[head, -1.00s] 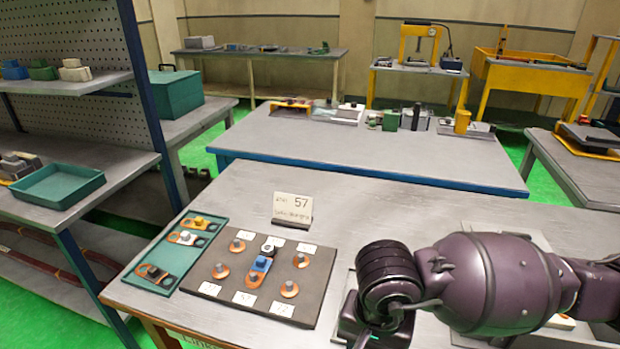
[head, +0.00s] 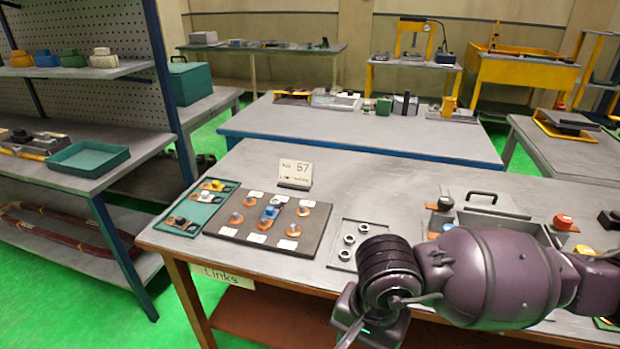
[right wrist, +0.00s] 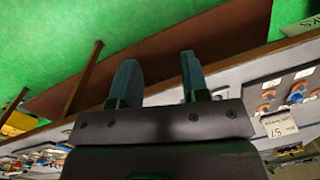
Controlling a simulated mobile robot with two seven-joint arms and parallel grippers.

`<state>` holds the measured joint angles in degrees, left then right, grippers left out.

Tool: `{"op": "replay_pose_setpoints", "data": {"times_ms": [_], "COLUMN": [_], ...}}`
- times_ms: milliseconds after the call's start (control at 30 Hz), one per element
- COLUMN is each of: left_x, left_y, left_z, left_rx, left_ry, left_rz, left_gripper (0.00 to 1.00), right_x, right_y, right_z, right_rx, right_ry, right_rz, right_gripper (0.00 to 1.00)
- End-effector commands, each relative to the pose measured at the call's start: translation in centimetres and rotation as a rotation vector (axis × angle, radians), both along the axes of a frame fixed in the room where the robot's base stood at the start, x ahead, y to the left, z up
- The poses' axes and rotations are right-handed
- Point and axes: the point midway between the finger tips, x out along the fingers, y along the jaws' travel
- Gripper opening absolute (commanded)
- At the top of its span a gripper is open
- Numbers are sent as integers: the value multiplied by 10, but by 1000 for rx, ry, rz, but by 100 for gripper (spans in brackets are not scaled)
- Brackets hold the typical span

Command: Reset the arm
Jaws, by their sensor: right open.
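My right arm comes in from the right in the head view, its gripper (head: 358,328) low at the table's front edge, partly cut off by the picture. In the right wrist view the two fingers of the right gripper (right wrist: 159,64) are apart with nothing between them, above green floor and a brown lower shelf. My left gripper is in neither view.
The grey table (head: 345,190) holds a dark board (head: 222,229) with copper-coloured links, a green tray (head: 178,222), a "57" card (head: 295,173) and a plate of ring-shaped parts (head: 343,266). A blue-edged table (head: 300,133) stands behind. Shelving (head: 100,72) is at left.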

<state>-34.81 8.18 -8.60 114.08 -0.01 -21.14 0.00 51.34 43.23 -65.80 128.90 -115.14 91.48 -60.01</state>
Motion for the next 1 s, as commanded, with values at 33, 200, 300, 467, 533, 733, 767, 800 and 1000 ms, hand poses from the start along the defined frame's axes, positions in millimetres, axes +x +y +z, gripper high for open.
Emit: {"op": "replay_pose_setpoints", "data": {"times_ms": [33, 200, 300, 467, 533, 733, 767, 800, 1000], "left_x": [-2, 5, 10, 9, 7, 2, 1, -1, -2], "left_y": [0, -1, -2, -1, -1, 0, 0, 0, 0], "left_z": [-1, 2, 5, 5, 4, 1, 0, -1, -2], "left_rx": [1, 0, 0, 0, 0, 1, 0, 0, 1], "left_ry": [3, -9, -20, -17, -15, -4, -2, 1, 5], "left_rz": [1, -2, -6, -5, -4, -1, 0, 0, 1], "left_gripper": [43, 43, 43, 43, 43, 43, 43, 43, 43], "right_x": [-4, -20, -26, -30, -28, 6, 15, 29, 105], "right_y": [8, 39, 63, 106, 120, 137, 135, 131, 83], "right_z": [1, 12, 32, 85, 110, 177, 184, 192, 192], "right_rx": [49, 233, 368, 617, 722, 980, 1013, 1054, 1194], "right_ry": [33, 201, 342, 656, 827, 1405, 1503, 1637, 2306], "right_rz": [-35, -184, -300, -527, -638, -993, -1051, -1129, -1495], "right_gripper": [42, 42, 42, 42, 42, 42, 42, 42, 42]}}
